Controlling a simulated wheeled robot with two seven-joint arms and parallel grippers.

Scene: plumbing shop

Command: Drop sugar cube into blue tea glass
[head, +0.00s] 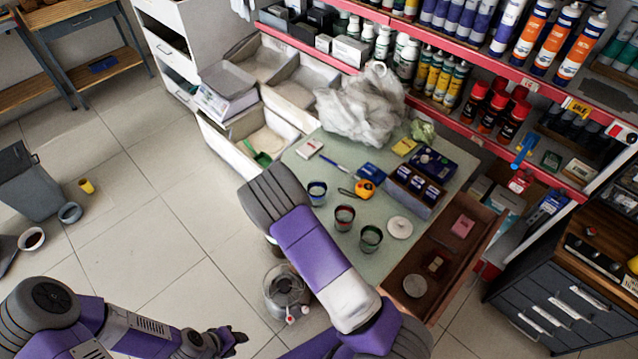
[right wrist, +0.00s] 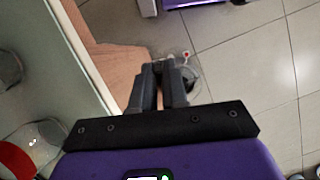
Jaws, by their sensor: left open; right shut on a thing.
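The blue tea glass (head: 317,192) stands upright on the pale green table top, just right of my right forearm. A red glass (head: 344,216) and a green glass (head: 371,238) stand in a row with it. My right gripper is hidden behind its own arm in the head view. In the right wrist view my right gripper (right wrist: 170,100) is nearly closed, its fingers holding something small. The sugar cube itself is too small or hidden to make out. My left gripper (head: 240,341) is open and empty, low over the floor, far from the glasses.
A glass jar (head: 286,290) stands below the table's left edge. A yellow tape measure (head: 365,188), a white round lid (head: 400,227), boxes and a crumpled plastic bag (head: 362,105) crowd the table (head: 325,240).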

